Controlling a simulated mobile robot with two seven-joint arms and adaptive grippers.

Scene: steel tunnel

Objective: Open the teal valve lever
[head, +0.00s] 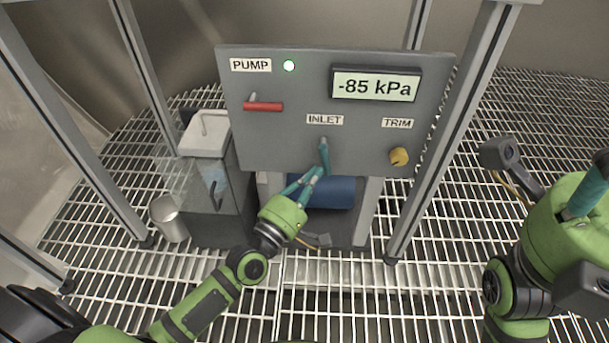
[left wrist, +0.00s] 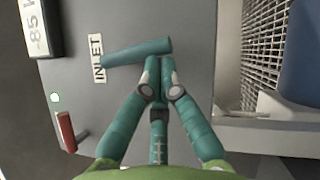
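The teal valve lever (head: 324,155) is on the grey panel under the INLET label and hangs nearly straight down. In the left wrist view the lever (left wrist: 137,52) lies across, just ahead of my fingertips. My left gripper (head: 318,172) reaches up from below to the lever's lower end. In the left wrist view its teal fingers (left wrist: 160,66) have their tips together with nothing seen between them. The tips are at or very close to the lever; I cannot tell if they touch. My right gripper (head: 588,192) is at the right edge, mostly hidden, away from the panel.
The panel (head: 290,150) also carries a red PUMP lever (head: 263,106), a yellow TRIM knob (head: 399,157), a lit green lamp (head: 289,66) and a display (head: 375,86) reading -85 kPa. Metal posts flank it.

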